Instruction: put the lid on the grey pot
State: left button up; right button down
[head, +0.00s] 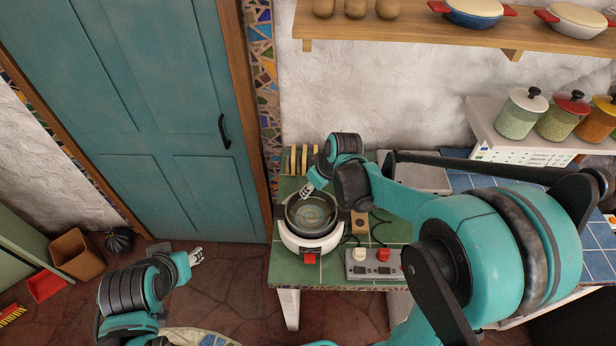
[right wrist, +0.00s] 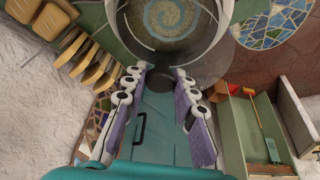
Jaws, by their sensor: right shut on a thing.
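The grey pot (head: 330,226) sits on a white cooker with a red front switch, on the green-tiled counter. My right gripper (head: 306,191) is over the pot's far rim in the head view. In the right wrist view its fingers (right wrist: 181,84) are closed around a dark knob, which appears to belong to a see-through lid (right wrist: 216,58). A swirl pattern shows inside the round outline. I cannot tell whether the lid touches the pot's rim. My left gripper (head: 196,257) is away from the counter at the left, and its finger opening is too small to judge.
A slotted wooden rack (head: 293,160) stands behind the pot. A power strip (head: 374,265) with a white and a red plug lies to the right, with cables near a small wooden block (head: 359,222). Jars (head: 522,112) stand at the back right. Open floor lies left of the counter.

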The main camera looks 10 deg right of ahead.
aim_at(314, 198)
jog(key=shift+s+f+b, duration=0.1)
jog(key=shift+f+b, duration=0.25)
jog(key=shift+f, duration=0.1)
notch_tip(314, 198, down, 3)
jog(key=shift+f+b, duration=0.2)
jog(key=shift+b, duration=1)
jog(key=shift+f+b, duration=0.65)
jog(key=shift+f, duration=0.1)
jog(key=shift+r, duration=0.1)
jog(key=shift+f, duration=0.2)
jog(key=shift+f+b, duration=0.25)
jog(key=shift+b, duration=0.25)
jog(key=shift+f, duration=0.1)
